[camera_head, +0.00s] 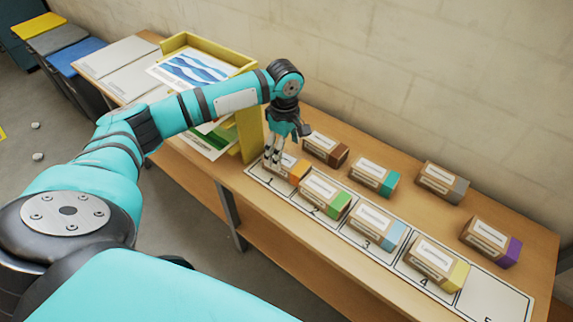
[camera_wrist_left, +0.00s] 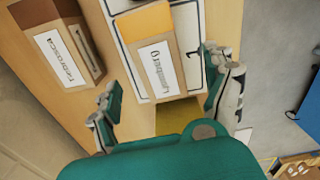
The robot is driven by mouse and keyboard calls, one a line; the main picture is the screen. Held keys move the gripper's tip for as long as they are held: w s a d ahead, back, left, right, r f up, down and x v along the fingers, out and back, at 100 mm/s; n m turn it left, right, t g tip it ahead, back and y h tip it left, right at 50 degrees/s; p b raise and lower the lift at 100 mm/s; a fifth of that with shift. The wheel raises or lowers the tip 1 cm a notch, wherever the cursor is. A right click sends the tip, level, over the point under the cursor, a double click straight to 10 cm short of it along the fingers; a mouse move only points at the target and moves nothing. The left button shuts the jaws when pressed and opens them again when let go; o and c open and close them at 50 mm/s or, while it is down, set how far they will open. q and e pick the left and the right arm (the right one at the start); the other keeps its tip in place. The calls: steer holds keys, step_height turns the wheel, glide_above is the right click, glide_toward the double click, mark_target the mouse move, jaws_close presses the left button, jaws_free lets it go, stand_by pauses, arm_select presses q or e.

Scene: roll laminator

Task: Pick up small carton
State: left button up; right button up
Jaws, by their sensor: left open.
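A small carton with an orange end (camera_head: 299,171) lies in slot 1 of the numbered strip on the table. My left gripper (camera_head: 273,156) points down over this carton and partly hides it in the head view. In the left wrist view the orange-ended carton (camera_wrist_left: 157,68) shows its white label between the two fingers of my left gripper (camera_wrist_left: 166,86). The fingers are spread wide, one on each side of the carton. I cannot tell how far above it they are. My right gripper is not in view.
Similar cartons with green (camera_head: 338,205), light blue (camera_head: 391,237) and yellow (camera_head: 456,277) ends lie in slots 2 to 4. Slot 5 (camera_head: 489,297) is empty. Cartons with brown (camera_head: 339,154), teal, grey and purple ends lie behind. A yellow tray (camera_head: 247,138) stands close beside my gripper.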

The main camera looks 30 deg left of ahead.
mark_target(286, 160)
arm_select(q)
steer(key=shift+d+f+p, duration=0.2)
steer(key=shift+f+p, duration=0.2)
steer(key=shift+f, duration=2.3)
steer(key=shift+w, duration=0.1)
steer(key=c, duration=1.4)
